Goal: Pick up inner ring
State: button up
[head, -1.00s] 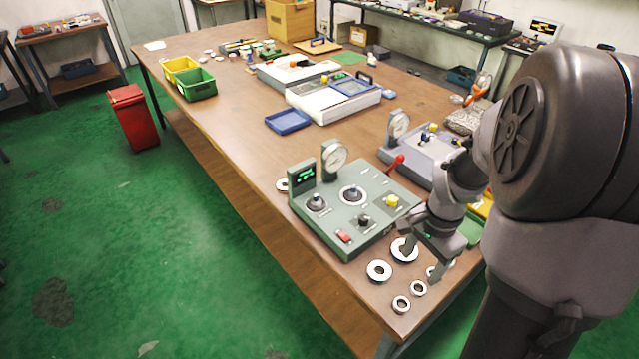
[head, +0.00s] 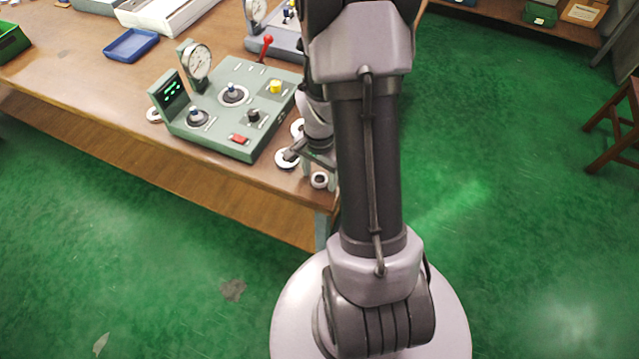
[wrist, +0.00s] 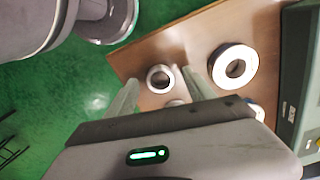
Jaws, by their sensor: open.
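A small pale metal ring (wrist: 150,78) lies flat near the table's corner and appears between my finger tips in the wrist view. A small ring also shows by the corner in the head view (head: 319,186). My gripper (wrist: 160,76) is open and empty, pointing down above the rings; it also shows in the head view (head: 312,168), partly behind my arm. A larger, thicker ring (wrist: 234,51) lies right of the fingers in the wrist view. Another small ring (wrist: 174,103) is mostly hidden by the gripper body. I cannot tell for certain which one is the inner ring.
The wooden table (head: 110,105) ends just past the small rings.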

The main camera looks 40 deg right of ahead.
grip_shut()
dwell(0.3)
